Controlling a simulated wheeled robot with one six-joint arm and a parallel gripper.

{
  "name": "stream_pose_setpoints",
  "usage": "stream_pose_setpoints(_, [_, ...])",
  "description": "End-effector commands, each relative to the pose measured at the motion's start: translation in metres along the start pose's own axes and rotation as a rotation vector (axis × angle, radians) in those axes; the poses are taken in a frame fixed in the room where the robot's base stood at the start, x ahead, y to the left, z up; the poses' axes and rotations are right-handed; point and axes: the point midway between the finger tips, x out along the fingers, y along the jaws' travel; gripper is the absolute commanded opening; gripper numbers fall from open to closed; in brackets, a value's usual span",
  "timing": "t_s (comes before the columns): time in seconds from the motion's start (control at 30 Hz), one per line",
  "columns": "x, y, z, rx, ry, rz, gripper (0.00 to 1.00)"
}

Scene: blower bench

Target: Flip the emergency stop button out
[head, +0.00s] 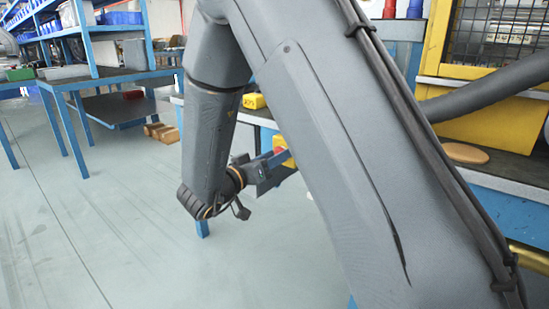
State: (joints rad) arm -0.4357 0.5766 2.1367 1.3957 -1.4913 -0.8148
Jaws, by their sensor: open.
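The emergency stop is partly visible in the head view as a small red button (279,150) on a yellow housing (289,162), at the front of the bench. My arm hides its right side. The picture is too small to tell whether the button is in or out. My gripper (283,160) is open and points right, with its fingers close to the emergency stop. I cannot tell whether the fingers touch the button, and my arm's large link covers part of this area.
A bench (262,115) with a yellow object (253,101) stands behind my arm. A yellow caged machine (490,110) and a dark hose (480,92) are at the right. A blue table (110,78) is at the left. The floor at the lower left is clear.

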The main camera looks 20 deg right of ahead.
Motion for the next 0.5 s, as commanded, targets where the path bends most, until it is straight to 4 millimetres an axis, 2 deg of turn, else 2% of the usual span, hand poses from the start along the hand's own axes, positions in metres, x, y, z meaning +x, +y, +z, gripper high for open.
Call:
stream_pose_setpoints(0.07, [-0.0002,-0.0001,-0.0001,0.000,0.000,0.000,0.46])
stream_pose_setpoints(0.33, [-0.0003,-0.0001,0.0000,0.000,0.000,0.000,0.00])
stream_pose_setpoints(0.5, [-0.0003,-0.0001,0.0001,0.000,0.000,0.000,0.00])
